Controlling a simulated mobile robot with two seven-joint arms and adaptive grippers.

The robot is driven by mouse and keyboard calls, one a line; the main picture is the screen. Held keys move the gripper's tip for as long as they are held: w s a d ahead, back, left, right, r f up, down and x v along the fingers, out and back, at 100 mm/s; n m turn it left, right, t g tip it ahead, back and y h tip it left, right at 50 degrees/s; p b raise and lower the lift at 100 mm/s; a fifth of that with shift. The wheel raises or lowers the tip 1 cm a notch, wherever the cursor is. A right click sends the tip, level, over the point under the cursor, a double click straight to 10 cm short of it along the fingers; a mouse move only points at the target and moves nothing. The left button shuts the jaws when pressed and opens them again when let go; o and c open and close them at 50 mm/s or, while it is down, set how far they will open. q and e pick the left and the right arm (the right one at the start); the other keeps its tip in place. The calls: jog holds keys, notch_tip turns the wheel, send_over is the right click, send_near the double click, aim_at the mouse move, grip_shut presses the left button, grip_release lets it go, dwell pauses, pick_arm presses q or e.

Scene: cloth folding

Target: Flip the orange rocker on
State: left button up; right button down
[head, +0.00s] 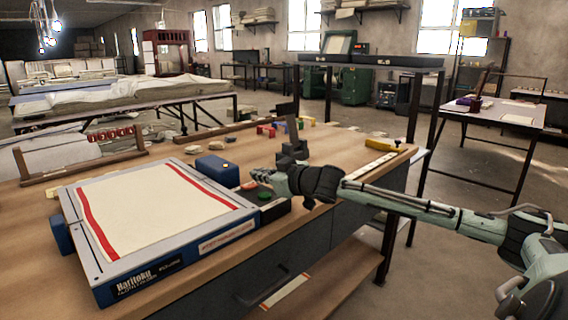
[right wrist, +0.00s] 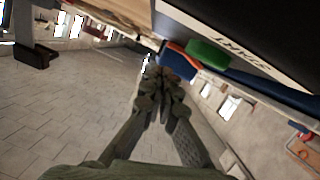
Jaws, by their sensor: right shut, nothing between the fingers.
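A blue and white press (head: 96,275) lies on the wooden table with a cream cloth (head: 150,210) with red stripes spread on it. A small orange-red piece, likely the rocker (head: 249,185), shows on the dark panel at the press's right corner, next to a green button (head: 265,195). In the right wrist view the orange rocker (right wrist: 176,46) is a thin strip beside the green button (right wrist: 208,54). My right gripper (head: 257,175) is shut and empty, its tips close to the rocker; contact cannot be told. The rocker's position is too small to read. My left gripper is out of view.
A blue box (head: 217,170) stands just behind the panel. A grey upright device (head: 291,150) is behind my right gripper. Small coloured blocks (head: 265,130) and a yellow tool (head: 386,145) lie farther back. Bare table shows at the front left.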

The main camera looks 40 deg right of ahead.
notch_tip(320, 180, up, 2)
jog(key=shift+r, duration=0.1)
jog(key=shift+s+d+f, duration=0.1)
jog(key=shift+s+f, duration=0.15)
jog(key=shift+s, duration=0.05)
jog(key=shift+b+v, duration=0.45)
jog(key=shift+v, duration=0.7)
jog(key=shift+s+d, duration=0.25)
jog(key=shift+s, duration=0.2)
jog(key=shift+s+r, duration=0.2)
jog(key=shift+s, duration=0.2)
jog(key=shift+s+a+r, duration=0.15)
jog(key=shift+s+a, duration=0.1)
jog(key=shift+s, duration=0.2)
jog(key=shift+v, duration=0.95)
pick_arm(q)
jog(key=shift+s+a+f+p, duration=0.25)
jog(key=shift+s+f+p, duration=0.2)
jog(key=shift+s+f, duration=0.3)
pick_arm(e)
jog(key=v, duration=0.2)
jog(key=shift+s+d+r, duration=0.25)
